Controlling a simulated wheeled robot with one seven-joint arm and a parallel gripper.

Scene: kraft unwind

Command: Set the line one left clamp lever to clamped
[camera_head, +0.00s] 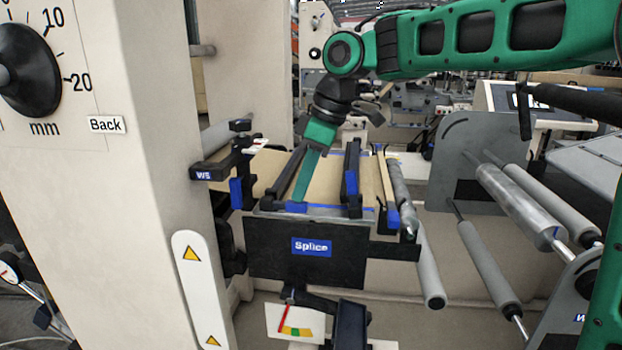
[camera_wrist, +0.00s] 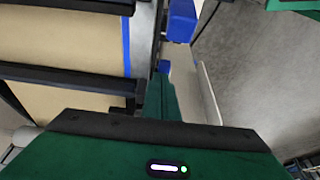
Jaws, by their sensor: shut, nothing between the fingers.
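The splice table, with its blue "Splice" label (camera_head: 311,247) on the black front plate, carries brown kraft web (camera_head: 328,180). A left black clamp bar (camera_head: 284,176) and a right black clamp bar (camera_head: 352,180) cross the web. Blue parts show near their front ends, including a blue piece (camera_head: 295,207) by the left bar. I cannot tell which is the left lever's handle or its position. My gripper (camera_head: 301,193) is shut and empty, pointing down beside the left bar, close to that blue piece. In the wrist view its fingers (camera_wrist: 161,98) are together beside a black bar end (camera_wrist: 122,88); contact is unclear.
A beige machine column (camera_head: 130,150) with a dial stands at the left. A black bracket marked "WS" (camera_head: 204,174) juts out beside the table. Grey rollers (camera_head: 515,205) and a grey side plate (camera_head: 470,150) lie to the right. A coloured gauge card (camera_head: 294,323) is below the table.

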